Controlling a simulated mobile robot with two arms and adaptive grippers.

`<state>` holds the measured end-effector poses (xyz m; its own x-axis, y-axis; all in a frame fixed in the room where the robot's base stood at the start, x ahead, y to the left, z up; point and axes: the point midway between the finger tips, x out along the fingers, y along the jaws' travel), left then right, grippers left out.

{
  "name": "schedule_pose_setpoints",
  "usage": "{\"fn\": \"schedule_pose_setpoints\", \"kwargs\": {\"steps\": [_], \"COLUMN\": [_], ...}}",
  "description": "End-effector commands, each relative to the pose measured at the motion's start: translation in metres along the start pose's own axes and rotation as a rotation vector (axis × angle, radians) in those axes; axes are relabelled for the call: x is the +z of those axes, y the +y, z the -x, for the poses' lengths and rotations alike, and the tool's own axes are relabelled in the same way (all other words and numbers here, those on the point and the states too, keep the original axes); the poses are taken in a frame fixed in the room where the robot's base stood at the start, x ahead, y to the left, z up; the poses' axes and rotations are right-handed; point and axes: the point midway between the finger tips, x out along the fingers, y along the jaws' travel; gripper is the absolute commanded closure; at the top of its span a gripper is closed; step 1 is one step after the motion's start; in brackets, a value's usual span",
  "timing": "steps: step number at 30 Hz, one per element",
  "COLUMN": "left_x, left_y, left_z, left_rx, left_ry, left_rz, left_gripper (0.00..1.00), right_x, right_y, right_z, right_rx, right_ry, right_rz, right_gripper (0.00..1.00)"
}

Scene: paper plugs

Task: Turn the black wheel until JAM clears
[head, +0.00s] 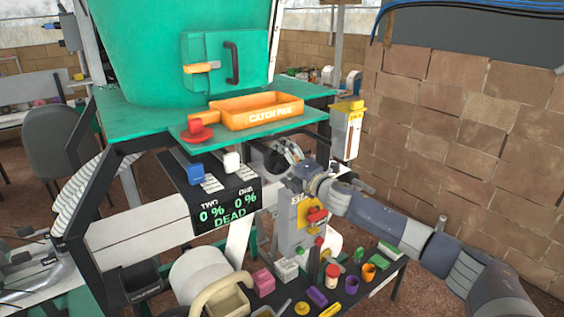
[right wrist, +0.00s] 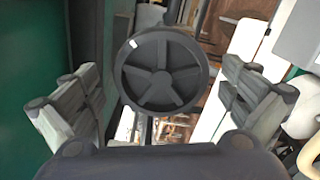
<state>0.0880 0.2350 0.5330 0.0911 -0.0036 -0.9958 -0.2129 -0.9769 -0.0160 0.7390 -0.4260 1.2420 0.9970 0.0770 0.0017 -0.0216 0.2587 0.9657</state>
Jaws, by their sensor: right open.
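The black wheel (right wrist: 161,82) shows face-on in the right wrist view, with several spokes and a white mark at the upper left of its rim. My right gripper (head: 288,156) is open, with one finger on each side of the wheel and visible gaps between fingers and rim. In the head view the gripper and arm largely cover the wheel's area, beside the machine's right side. The black display panel (head: 226,208) reads TWO 0 %, ONE 0 % and DEAD. I see no readable JAM text. My left gripper is not in view.
An orange catch pan (head: 262,119) sits on the green shelf above the gripper. A red knob (head: 195,131), a blue button (head: 195,171) and a white button (head: 232,161) are nearby. A low table (head: 378,288) with several coloured parts stands below. A block wall (head: 470,130) is at right.

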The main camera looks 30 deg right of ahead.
Motion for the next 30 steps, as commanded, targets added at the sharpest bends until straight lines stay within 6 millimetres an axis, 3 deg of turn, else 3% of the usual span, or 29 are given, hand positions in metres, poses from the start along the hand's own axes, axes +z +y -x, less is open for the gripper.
{"fn": "schedule_pose_setpoints", "kwargs": {"steps": [14,30], "left_x": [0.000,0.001], "left_y": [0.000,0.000], "left_z": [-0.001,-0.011], "left_rx": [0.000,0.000], "left_ry": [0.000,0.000], "left_rz": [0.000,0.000], "left_gripper": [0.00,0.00], "right_x": [-0.001,-0.001], "right_y": [-0.002,-0.003], "right_z": [0.001,0.036], "right_rx": [-0.002,-0.002], "right_ry": [0.002,0.001], "right_rz": [-0.001,-0.001], "right_gripper": [0.00,0.00]}}
